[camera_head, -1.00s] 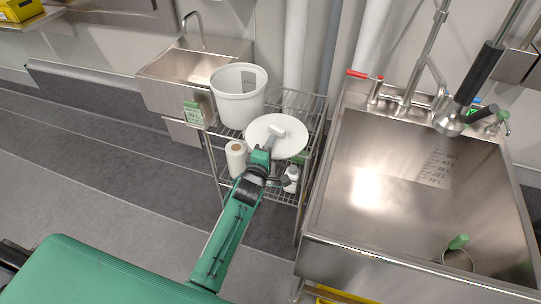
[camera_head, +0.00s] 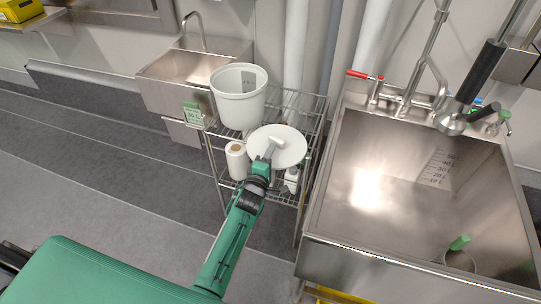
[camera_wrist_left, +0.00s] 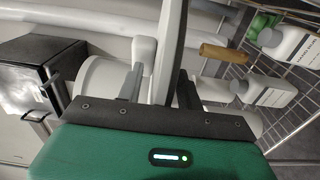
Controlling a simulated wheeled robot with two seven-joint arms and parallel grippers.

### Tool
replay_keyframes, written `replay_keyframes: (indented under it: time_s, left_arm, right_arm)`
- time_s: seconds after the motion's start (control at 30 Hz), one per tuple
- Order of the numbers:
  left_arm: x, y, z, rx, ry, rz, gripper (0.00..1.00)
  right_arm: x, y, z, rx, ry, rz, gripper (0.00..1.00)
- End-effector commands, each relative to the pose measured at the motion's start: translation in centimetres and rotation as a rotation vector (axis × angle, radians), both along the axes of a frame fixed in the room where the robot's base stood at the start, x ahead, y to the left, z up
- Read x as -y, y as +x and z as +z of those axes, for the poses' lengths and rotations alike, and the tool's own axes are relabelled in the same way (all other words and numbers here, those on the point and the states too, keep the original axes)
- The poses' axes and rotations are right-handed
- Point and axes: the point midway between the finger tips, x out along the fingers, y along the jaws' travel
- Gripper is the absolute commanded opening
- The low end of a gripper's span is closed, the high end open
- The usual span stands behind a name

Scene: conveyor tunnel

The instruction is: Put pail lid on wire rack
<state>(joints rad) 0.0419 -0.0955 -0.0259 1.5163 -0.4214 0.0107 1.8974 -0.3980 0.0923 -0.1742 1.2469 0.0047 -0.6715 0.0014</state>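The white round pail lid (camera_head: 292,151), with a light block-shaped handle at its middle, is held in front of the wire rack (camera_head: 313,106). My left gripper (camera_head: 267,152) is shut on its rim. In the left wrist view the lid (camera_wrist_left: 172,40) shows edge-on between the dark fingers (camera_wrist_left: 160,92), its handle to the left. The lid covers part of the rack's top shelf in the head view; I cannot tell if it touches the rack. My right gripper is not in view.
A white pail (camera_head: 238,103) stands on the rack's left part. A paper roll (camera_head: 236,162) and bottles (camera_wrist_left: 292,48) are on the lower shelf. A small sink (camera_head: 190,66) stands behind left; a large sink (camera_head: 335,250) is close on the right.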

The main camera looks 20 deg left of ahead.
Motion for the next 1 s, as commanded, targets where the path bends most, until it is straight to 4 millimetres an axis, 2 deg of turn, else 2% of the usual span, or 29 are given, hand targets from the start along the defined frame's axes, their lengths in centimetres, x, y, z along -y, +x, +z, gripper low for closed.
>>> replay_keyframes:
  time_s: [0.37,0.53,0.8,1.0]
  left_arm:
    - [0.0,-0.1,0.4,0.000,0.002,0.000,0.36]
    - [-0.1,-2.6,0.1,-0.003,0.002,0.001,0.36]
    - [-0.2,-7.8,0.1,-0.003,0.000,0.000,0.36]
    - [-0.3,-10.6,0.2,-0.001,0.001,0.000,0.36]
  right_arm:
    - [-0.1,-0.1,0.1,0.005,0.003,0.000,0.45]
    - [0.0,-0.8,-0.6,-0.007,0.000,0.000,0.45]
    - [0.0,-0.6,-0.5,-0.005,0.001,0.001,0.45]
    - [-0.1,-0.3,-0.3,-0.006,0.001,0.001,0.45]
